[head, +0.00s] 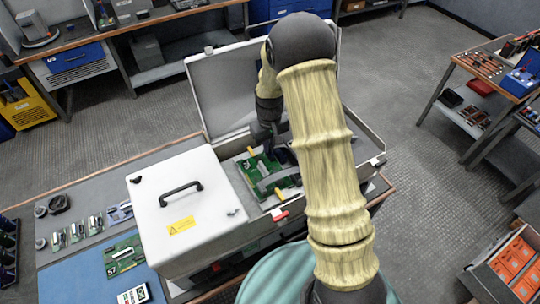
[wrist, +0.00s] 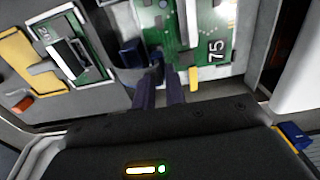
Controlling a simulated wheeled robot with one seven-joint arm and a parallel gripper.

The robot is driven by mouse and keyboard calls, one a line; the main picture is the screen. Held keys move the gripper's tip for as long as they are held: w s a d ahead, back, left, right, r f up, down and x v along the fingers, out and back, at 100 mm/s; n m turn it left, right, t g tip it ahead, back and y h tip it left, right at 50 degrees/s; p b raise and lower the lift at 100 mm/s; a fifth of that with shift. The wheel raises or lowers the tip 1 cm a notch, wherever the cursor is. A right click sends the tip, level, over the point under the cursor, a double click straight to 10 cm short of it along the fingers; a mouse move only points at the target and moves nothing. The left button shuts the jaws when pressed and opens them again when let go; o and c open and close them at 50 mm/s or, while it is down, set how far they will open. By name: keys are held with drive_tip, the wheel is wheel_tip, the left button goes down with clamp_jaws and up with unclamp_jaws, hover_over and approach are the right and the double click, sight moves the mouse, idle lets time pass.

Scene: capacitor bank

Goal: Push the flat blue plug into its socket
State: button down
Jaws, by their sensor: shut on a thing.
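My gripper (wrist: 160,80) points down into the open grey case, its two dark fingers close together. In the head view my gripper (head: 268,145) is dark and small above the green board (head: 250,165), and my arm covers much of the case's right side.
The case's white lid (head: 185,210) with a black handle lies shut on the left half; another lid (head: 215,85) stands raised behind. A second green board (wrist: 75,45) sits left in the wrist view. A blue and yellow part (wrist: 293,136) shows at the lower right.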

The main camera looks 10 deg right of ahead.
drive_tip(key=shift+f+b, duration=0.4)
drive_tip(key=shift+f, duration=0.25)
idle(0.4)
drive_tip(key=c, duration=1.4)
unclamp_jaws()
drive_tip(key=shift+o, duration=0.2)
wheel_tip(320, 180, up, 17)
drive_tip(key=b, duration=0.3)
drive_tip(key=shift+r, duration=0.2)
drive_tip(key=s+d+f+m+t, duration=0.1)
drive_tip(key=s+d+f, duration=0.1)
drive_tip(key=s, duration=0.8)
drive_tip(key=s+d+f+m+t, duration=0.1)
drive_tip(key=s+f, duration=0.3)
drive_tip(key=s, duration=0.6)
drive_tip(key=shift+d+f+m+t, duration=0.15)
drive_tip(key=shift+d+m+t, duration=0.2)
drive_tip(key=shift+m, duration=0.45)
drive_tip(key=shift+s, duration=0.1)
